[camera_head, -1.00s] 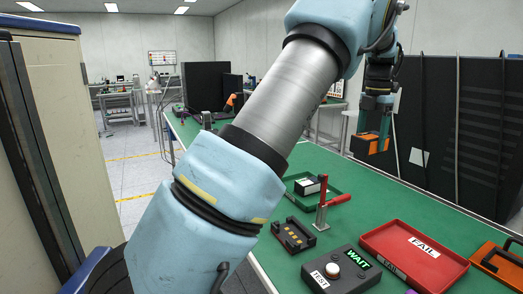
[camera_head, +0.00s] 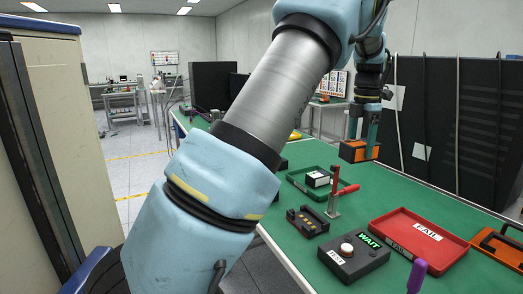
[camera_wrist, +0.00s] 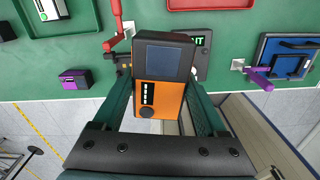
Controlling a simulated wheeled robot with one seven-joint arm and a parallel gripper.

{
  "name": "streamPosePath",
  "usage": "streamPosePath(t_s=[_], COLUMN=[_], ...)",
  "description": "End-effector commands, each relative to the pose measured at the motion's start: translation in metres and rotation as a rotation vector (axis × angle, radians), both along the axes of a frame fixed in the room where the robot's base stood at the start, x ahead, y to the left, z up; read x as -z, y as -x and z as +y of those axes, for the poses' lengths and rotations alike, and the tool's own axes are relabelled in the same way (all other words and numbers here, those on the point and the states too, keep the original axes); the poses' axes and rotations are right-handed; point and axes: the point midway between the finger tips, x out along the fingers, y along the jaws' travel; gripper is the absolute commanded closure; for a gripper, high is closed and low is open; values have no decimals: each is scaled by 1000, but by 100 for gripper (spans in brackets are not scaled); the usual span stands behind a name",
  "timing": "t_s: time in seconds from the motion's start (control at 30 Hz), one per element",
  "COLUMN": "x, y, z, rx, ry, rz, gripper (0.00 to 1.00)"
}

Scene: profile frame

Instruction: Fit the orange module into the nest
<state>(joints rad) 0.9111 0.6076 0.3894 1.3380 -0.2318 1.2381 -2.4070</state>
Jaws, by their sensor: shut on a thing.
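The orange module (camera_head: 361,151) has a dark screen end and a round dark knob, seen in the wrist view (camera_wrist: 161,95). My gripper (camera_head: 364,132) is shut on it, with one finger along each side, and holds it in the air above the green bench. The nest (camera_head: 307,220) is a dark block with gold contacts on the bench, left of and below the module in the head view. Its recess looks empty. A clamp with a red handle (camera_head: 346,190) stands upright at its right end. In the wrist view the module hides most of the nest.
A green tray (camera_head: 295,181) holding a white-and-black module lies behind the nest. The WAIT test box (camera_head: 352,260), red FAIL tray (camera_head: 455,245) and an orange handled case (camera_head: 510,240) are to the right. A purple handle (camera_head: 416,275) stands near the front edge.

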Motion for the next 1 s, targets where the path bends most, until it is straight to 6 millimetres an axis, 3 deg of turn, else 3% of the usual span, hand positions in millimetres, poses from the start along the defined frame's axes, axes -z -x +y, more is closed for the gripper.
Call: streamPosePath(t_s=[0.37, 1.0], x=[48, 190], y=[4, 16], z=[69, 270], rx=[320, 1322], ry=[-2, -1], rz=[4, 4], gripper=[100, 100])
